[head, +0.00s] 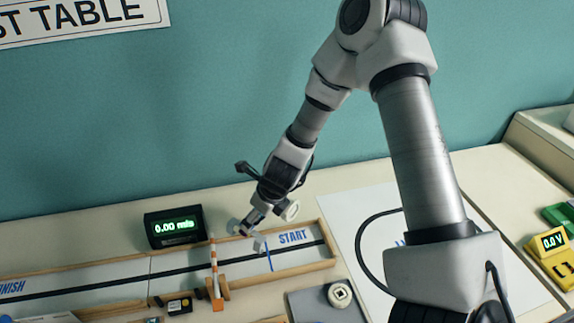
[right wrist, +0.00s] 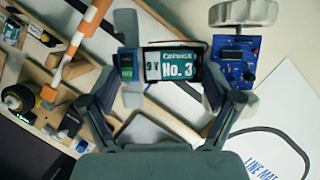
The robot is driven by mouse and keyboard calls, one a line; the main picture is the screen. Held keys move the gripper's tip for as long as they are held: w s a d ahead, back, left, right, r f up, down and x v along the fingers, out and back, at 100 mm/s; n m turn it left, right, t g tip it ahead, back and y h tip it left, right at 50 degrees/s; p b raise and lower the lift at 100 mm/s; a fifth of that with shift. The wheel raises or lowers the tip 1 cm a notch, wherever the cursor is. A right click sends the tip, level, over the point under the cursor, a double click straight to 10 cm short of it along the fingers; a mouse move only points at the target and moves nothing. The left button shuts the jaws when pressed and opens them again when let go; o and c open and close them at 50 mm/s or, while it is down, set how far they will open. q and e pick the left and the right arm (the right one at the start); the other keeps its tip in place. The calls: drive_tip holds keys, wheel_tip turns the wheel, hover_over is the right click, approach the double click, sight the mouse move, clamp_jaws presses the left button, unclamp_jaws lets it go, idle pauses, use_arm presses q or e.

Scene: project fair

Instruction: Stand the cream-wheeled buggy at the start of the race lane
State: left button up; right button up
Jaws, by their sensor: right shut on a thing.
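My right gripper (head: 258,220) reaches down from the upper right. It is shut on the cream-wheeled buggy (head: 290,210), by the back rail of the race lane (head: 240,246). The fingers and arm hide part of the buggy. I cannot tell whether it touches the lane. The START lettering (head: 293,236) is at the lane's right end. My left gripper is not in view.
An orange-and-white striped barrier (head: 213,265) stands across the lane left of START. A speed display (head: 173,226) stands behind the lane. A grey tray (head: 305,305) is in front, a white sheet (head: 340,210) to the right. A yellow meter (head: 555,250) is far right.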

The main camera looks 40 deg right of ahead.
drive_tip(key=s+d+f+m+h+b, duration=0.1)
drive_tip(key=f+m, duration=0.1)
drive_tip(key=s+d+f+m+h+b, duration=0.1)
drive_tip(key=s+d+f+m+b, duration=0.1)
drive_tip(key=m, duration=0.1)
drive_tip(key=s+d+f+m+h+b, duration=0.1)
drive_tip(key=s+m, duration=0.1)
drive_tip(key=shift+s+d+f+m+g, duration=0.2)
drive_tip(key=shift+d+f+m+g, duration=0.1)
drive_tip(key=shift+f+m, duration=0.1)
drive_tip(key=shift+f+b, duration=0.4)
drive_tip(key=shift+b, duration=0.35)
drive_tip(key=shift+r, duration=0.1)
idle(0.7)
drive_tip(key=shift+f+b, duration=0.45)
drive_tip(key=shift+b, duration=0.4)
idle(0.4)
drive_tip(key=shift+f+b, duration=0.25)
drive_tip(key=shift+b, duration=0.1)
drive_tip(key=shift+f, duration=0.1)
idle(0.5)
